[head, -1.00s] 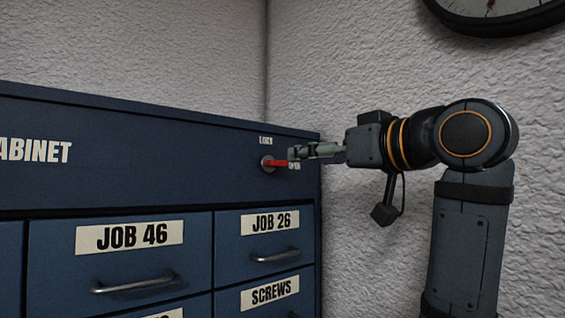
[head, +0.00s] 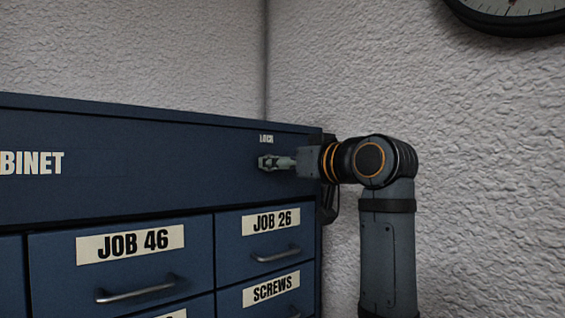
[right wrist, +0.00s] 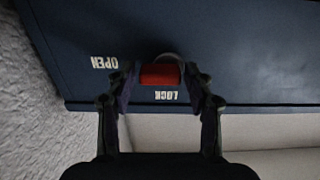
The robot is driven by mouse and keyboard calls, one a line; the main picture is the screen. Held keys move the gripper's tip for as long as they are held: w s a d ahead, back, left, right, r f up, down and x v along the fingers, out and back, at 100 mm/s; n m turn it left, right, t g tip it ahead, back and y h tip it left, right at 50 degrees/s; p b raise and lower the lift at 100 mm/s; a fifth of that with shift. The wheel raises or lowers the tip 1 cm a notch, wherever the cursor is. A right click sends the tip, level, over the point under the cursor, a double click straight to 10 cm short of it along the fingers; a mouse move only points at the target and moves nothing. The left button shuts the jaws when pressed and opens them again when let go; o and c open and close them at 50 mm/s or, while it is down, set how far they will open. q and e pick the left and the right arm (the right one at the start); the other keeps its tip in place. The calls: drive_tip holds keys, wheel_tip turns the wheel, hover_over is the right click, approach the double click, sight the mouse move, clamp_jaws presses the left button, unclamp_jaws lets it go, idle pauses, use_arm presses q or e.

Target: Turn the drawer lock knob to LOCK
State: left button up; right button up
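The lock knob has a red lever (right wrist: 160,74) on a round base, seen in the right wrist view, where the picture is upside down. The lever points from its base toward the LOCK label (right wrist: 166,95), away from the OPEN label (right wrist: 105,62). My right gripper (right wrist: 161,78) has one finger on each side of the lever and appears closed on it. In the head view my right gripper (head: 267,162) sits just under the LOCK label (head: 266,139) and hides the knob and the OPEN label. My left gripper is in neither view.
The blue cabinet (head: 120,190) has drawers with metal handles below the lock panel, labelled JOB 46, JOB 26 and SCREWS. A textured wall (head: 480,180) stands behind and to the right, with a clock (head: 510,12) high on it.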

drive_tip(key=c, duration=0.7)
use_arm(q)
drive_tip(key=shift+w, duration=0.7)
use_arm(e)
drive_tip(key=shift+c, duration=0.2)
use_arm(q)
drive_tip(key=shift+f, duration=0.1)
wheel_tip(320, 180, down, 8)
drive_tip(key=b, duration=0.8)
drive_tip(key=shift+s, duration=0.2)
use_arm(e)
drive_tip(key=shift+s+a+r+n, duration=0.1)
drive_tip(key=shift+a+n, duration=0.05)
drive_tip(key=shift+n, duration=2.8)
drive_tip(key=shift+s+a+r+n, duration=0.1)
drive_tip(key=shift+a+r+n, duration=0.05)
drive_tip(key=shift+n, duration=2.85)
drive_tip(key=shift+s+a+r+n, duration=0.1)
drive_tip(key=shift+a+n, duration=0.05)
drive_tip(key=shift+n, duration=2.8)
drive_tip(key=o, duration=1.1)
drive_tip(key=shift+s, duration=0.1)
drive_tip(key=shift+o, duration=0.2)
